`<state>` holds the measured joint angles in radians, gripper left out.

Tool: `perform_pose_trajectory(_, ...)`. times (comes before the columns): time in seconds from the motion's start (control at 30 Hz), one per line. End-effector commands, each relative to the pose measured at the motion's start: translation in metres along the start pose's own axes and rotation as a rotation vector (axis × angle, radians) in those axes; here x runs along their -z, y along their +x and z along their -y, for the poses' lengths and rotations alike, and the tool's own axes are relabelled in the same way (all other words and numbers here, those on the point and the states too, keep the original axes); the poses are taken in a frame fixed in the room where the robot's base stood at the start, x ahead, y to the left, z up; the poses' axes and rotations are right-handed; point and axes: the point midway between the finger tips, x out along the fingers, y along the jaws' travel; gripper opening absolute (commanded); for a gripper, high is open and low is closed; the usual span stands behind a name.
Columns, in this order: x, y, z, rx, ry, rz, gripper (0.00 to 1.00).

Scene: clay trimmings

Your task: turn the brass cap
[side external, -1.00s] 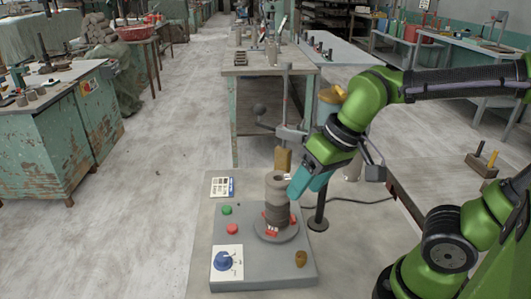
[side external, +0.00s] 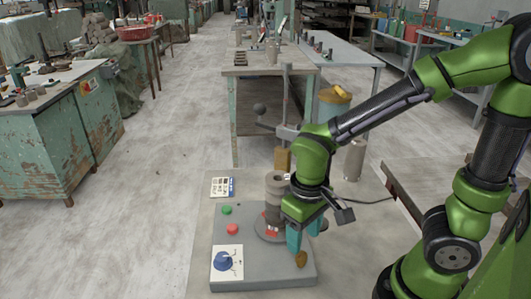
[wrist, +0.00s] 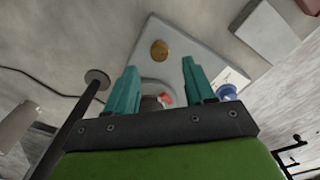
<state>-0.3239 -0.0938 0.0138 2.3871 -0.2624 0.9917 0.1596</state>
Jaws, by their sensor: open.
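The brass cap (side external: 301,259) is a small rounded golden knob at the front right corner of a grey panel (side external: 265,276). It shows whole in the wrist view (wrist: 159,50), beyond my fingertips and roughly midway between them. My gripper (side external: 305,240) has teal fingers and points down just above and behind the cap in the side view. In the wrist view my gripper (wrist: 160,68) is open, with the fingers wide apart and nothing between the tips. The fingers appear not to touch the cap.
A grey clay cylinder (side external: 273,190) with red blocks (side external: 271,232) at its foot stands beside my gripper, partly hidden by it. A green button (side external: 227,210), a red button (side external: 232,229) and a blue dial (side external: 223,262) lie left. A dark post (wrist: 72,130) stands close.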

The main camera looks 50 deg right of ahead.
Motion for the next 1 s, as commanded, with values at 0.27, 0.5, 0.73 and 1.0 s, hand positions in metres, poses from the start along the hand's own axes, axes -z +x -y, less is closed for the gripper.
perform_pose_trajectory(0.27, 0.0, 0.046, 0.0, -0.001, 0.001, 0.004, 0.54)
perform_pose_trajectory(0.5, 0.0, 0.057, 0.0, 0.0, 0.0, -0.001, 0.54)
perform_pose_trajectory(0.73, 0.0, 0.057, 0.0, 0.0, 0.0, -0.001, 0.51)
perform_pose_trajectory(1.0, 0.0, 0.057, 0.0, 0.0, 0.0, -0.001, 0.09)
